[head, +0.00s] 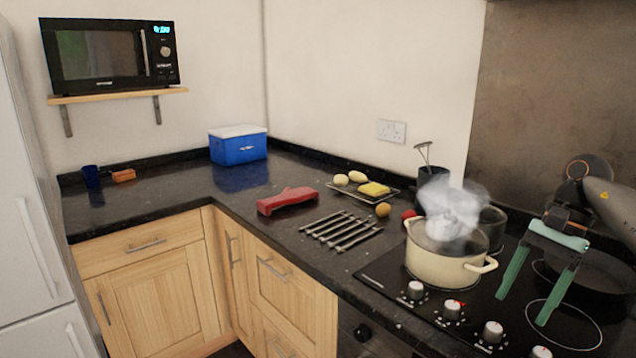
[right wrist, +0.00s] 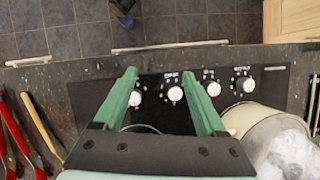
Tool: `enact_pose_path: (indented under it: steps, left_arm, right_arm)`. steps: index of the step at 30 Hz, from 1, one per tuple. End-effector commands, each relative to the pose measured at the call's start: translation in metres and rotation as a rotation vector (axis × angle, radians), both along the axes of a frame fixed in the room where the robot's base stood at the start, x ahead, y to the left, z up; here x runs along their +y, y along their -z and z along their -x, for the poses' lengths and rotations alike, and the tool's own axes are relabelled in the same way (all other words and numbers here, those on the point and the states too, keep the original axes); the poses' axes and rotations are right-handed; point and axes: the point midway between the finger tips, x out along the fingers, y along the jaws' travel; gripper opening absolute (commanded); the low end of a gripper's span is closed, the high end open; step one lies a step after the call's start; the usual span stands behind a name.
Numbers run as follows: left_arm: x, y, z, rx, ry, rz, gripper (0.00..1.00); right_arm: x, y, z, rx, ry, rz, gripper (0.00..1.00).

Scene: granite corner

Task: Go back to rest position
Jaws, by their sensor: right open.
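My right gripper (head: 527,290) has green fingers and is open and empty. It is above the right part of the black hob, to the right of the steaming cream pot (head: 447,262). In the right wrist view its fingers (right wrist: 166,95) are spread apart over the hob (right wrist: 86,98), with nothing between them. The pot (right wrist: 255,118) shows at the right edge of that view, apart from the fingers. My left gripper is in neither view.
A dark pan (head: 597,270) stands behind my right gripper. Control knobs (head: 493,331) line the hob's front. Red-handled utensils (right wrist: 22,135) lie left in the wrist view.

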Motion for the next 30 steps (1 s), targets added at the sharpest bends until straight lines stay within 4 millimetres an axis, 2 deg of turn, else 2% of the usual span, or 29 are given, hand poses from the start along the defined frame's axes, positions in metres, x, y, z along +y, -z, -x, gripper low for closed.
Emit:
enact_pose_path:
  steps: [3, 8, 12, 15, 19, 21, 24, 27, 30]
  left_arm:
    - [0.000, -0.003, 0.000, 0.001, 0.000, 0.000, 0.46]
    - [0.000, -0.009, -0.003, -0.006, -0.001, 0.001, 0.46]
    - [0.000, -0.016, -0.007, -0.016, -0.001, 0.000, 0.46]
    - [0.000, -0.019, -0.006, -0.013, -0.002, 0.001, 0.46]
    - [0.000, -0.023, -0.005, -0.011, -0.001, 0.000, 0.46]
    - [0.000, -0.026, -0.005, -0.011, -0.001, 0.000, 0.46]
    - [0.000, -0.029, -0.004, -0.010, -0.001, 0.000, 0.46]
    - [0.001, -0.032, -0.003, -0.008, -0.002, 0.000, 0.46]
    - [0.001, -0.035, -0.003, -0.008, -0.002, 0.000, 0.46]
  right_arm:
    - [0.040, 0.026, -0.008, 0.012, 0.023, -0.088, 0.73]
    - [0.108, 0.059, -0.013, 0.051, 0.104, -0.266, 0.73]
    - [0.177, 0.083, -0.008, 0.148, 0.228, -0.474, 0.73]
    - [0.229, 0.092, 0.001, 0.272, 0.360, -0.655, 0.73]
    - [0.280, 0.094, 0.012, 0.494, 0.576, -0.885, 0.73]
    - [0.298, 0.092, 0.016, 0.638, 0.708, -1.000, 0.73]
    - [0.313, 0.091, 0.018, 0.869, 0.912, -1.148, 0.73]
    - [0.315, 0.096, 0.017, 1.128, 1.131, -1.275, 0.73]
    - [0.305, 0.110, 0.016, 1.405, 1.362, -1.379, 0.73]
